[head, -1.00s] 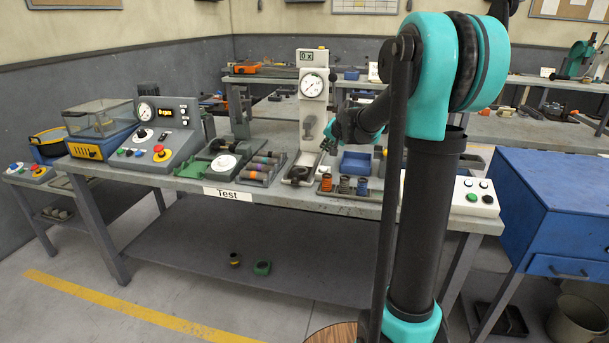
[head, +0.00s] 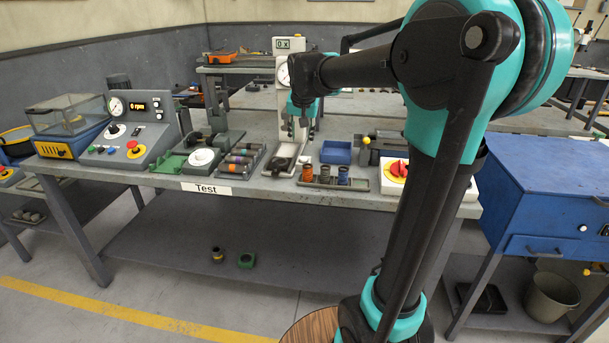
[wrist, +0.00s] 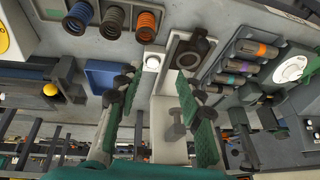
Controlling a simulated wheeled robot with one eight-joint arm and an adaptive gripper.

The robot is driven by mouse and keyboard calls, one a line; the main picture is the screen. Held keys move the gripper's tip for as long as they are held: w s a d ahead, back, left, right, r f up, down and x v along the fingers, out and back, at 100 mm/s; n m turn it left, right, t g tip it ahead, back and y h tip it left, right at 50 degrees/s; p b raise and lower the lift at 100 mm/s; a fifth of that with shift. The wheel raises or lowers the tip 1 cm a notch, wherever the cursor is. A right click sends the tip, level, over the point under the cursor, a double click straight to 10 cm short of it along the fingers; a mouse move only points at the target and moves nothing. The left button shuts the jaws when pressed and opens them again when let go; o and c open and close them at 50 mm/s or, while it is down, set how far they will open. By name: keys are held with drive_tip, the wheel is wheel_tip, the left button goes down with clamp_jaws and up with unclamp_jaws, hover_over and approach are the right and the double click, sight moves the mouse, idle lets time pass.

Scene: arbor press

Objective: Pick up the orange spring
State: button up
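The orange spring (head: 307,173) stands at the left end of a row of three springs in a shallow tray (head: 330,184) on the bench. In the wrist view the orange spring (wrist: 148,24) is at the top, beside a grey spring (wrist: 113,20) and a blue spring (wrist: 77,17). My gripper (head: 302,122) is in front of the press column, above and behind the tray. In the wrist view my gripper (wrist: 160,88) has its two green-padded fingers spread, with nothing between them. The spring is clear of the fingers.
The press (head: 286,45) with its dial stands right by my gripper. A blue bin (head: 336,152) is behind the spring tray. A rack of banded cylinders (head: 240,160) is to the left, and a red-knobbed switch box (head: 398,172) to the right.

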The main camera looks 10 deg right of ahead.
sight(308, 166)
drive_tip(key=shift+g+h, duration=0.4)
drive_tip(key=shift+h, duration=0.2)
drive_tip(key=x, duration=0.4)
drive_tip(key=s+x, duration=0.1)
drive_tip(key=x, duration=0.4)
drive_tip(key=s+d+x, duration=0.1)
drive_tip(key=x, duration=0.4)
drive_tip(key=shift+f, duration=0.4)
drive_tip(key=shift+c, duration=0.4)
drive_tip(key=c, duration=0.7)
